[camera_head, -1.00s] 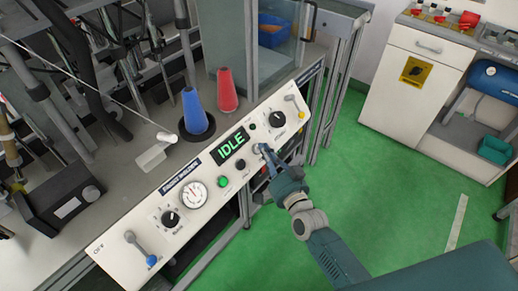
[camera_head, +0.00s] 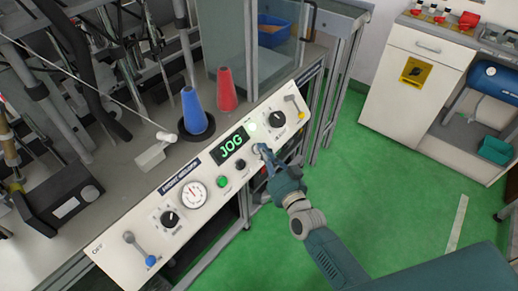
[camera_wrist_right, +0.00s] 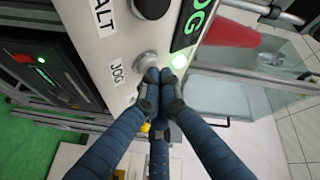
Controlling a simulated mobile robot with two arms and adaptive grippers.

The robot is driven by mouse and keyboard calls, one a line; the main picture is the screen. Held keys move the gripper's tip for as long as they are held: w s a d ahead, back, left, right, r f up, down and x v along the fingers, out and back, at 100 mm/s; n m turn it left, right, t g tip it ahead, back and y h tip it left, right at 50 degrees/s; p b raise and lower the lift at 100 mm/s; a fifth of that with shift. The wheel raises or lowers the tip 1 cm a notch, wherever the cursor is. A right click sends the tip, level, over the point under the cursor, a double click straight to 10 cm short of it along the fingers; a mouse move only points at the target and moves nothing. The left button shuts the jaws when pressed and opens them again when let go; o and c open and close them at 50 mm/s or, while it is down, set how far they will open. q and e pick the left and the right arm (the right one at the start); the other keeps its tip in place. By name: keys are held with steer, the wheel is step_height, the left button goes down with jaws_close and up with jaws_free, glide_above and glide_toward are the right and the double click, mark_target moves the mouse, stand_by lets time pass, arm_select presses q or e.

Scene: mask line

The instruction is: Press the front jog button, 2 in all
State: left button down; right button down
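The front jog button is a round grey button (camera_wrist_right: 148,63) beside a "JOG" label in the right wrist view. My right gripper (camera_wrist_right: 159,76) has its fingertips together, touching or right at this button. In the head view the right gripper (camera_head: 262,151) meets the white control panel (camera_head: 107,254) just below the display. The display (camera_head: 231,144) reads "JOG" in green. A small lamp (camera_head: 252,127) beside it glows bright; it also glows in the wrist view (camera_wrist_right: 180,61). The gripper hides part of the button. My left gripper is not in view.
The panel also carries a green button (camera_head: 222,181), a black button (camera_head: 241,165), a gauge (camera_head: 194,194), knobs and a blue-tipped lever (camera_head: 151,260). Blue (camera_head: 195,110) and red (camera_head: 227,90) cones stand behind it. Green floor lies open at the right.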

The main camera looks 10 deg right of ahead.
steer(key=shift+s+d+r+p, duration=0.35)
steer(key=shift+s+r+p, duration=0.15)
steer(key=shift+p, duration=0.15)
steer(key=s+d+r+p, duration=0.2)
steer(key=s+r+p, duration=0.1)
steer(key=shift+d+p, duration=0.2)
steer(key=shift+p, duration=0.2)
stand_by(0.3)
stand_by(0.7)
